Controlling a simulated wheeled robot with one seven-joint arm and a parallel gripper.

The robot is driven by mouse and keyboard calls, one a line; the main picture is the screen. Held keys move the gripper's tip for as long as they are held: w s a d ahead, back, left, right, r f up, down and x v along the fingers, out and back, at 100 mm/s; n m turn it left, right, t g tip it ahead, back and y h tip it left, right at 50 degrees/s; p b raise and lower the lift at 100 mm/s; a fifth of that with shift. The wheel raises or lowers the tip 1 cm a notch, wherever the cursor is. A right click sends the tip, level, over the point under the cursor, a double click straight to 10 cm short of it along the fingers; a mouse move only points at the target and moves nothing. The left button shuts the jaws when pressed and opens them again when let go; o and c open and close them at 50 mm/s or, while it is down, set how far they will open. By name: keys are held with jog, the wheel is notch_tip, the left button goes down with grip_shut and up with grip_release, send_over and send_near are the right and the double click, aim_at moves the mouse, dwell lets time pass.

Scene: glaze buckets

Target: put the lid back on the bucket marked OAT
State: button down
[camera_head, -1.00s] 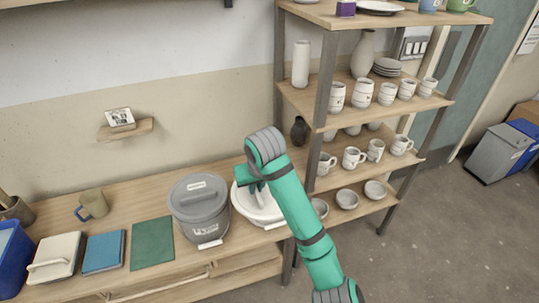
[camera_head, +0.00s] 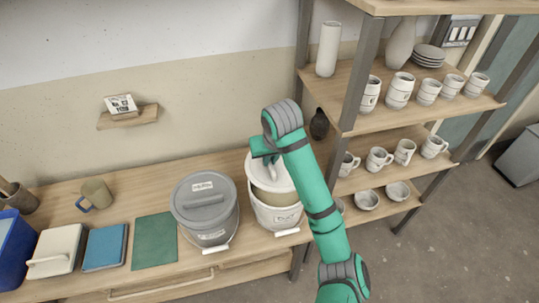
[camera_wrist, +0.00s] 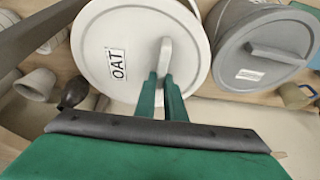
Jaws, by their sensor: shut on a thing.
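A white round lid with a bar handle and an OAT label (camera_wrist: 118,62) fills the middle of the wrist view. My gripper (camera_wrist: 163,82) is shut on its handle. In the head view the lid (camera_head: 257,172) is held over the back part of a white bucket (camera_head: 272,217). A tan area shows between the lid and the bucket's front rim, so the lid does not cover the opening fully. The bucket's front label is too small to read. My gripper (camera_head: 268,168) is partly hidden by my arm in the head view.
A grey lidded bucket (camera_head: 205,215) stands close on the left of the white one. A shelf unit (camera_head: 350,65) with mugs and bowls rises close on the right. A green board (camera_head: 154,240), a blue book (camera_head: 105,247) and a mug (camera_head: 96,193) lie further left.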

aim_at(270, 172)
jog(key=shift+s+d+f, duration=0.15)
jog(key=shift+s+f, duration=0.25)
jog(key=shift+f, duration=0.4)
jog(key=shift+s+d+f, duration=0.15)
jog(key=shift+d+f, duration=0.1)
jog(key=shift+f, duration=0.45)
jog(key=shift+a+f, duration=0.25)
jog(key=shift+f, duration=0.9)
jog(key=shift+d+f, duration=0.1)
jog(key=shift+f, duration=0.65)
jog(key=shift+f, duration=0.1)
dwell(0.6)
jog(key=c, duration=1.3)
grip_release()
